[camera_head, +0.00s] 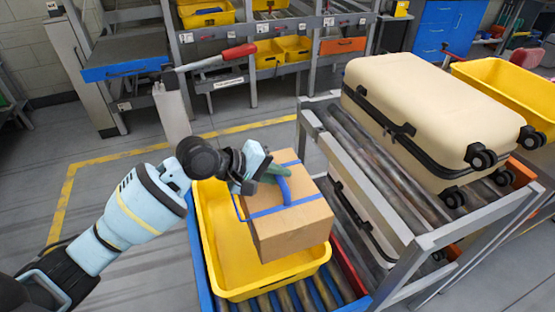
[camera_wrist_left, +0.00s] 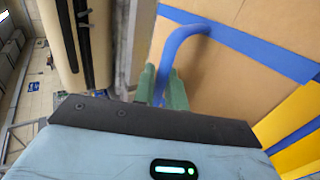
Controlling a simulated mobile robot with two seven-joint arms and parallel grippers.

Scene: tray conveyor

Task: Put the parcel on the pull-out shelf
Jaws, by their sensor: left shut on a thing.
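The parcel (camera_head: 287,215) is a brown cardboard box with blue straps and a blue loop handle on top. It also shows in the left wrist view (camera_wrist_left: 240,75). My left gripper (camera_head: 273,173) has its green fingers shut on the blue handle, also seen in the left wrist view (camera_wrist_left: 161,88). The parcel hangs over the right part of a yellow tray (camera_head: 225,292) and covers part of its right rim. Its underside is hidden. A dark shelf with a blue front edge (camera_head: 125,69), likely the pull-out shelf, is at the upper left and looks empty. My right gripper is out of view.
A cream suitcase (camera_head: 430,110) lies on a roller rack right of the parcel, with its grey frame (camera_head: 420,245) close by. A red-handled bar (camera_head: 225,57) juts out beside the blue-edged shelf. Open floor lies at left.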

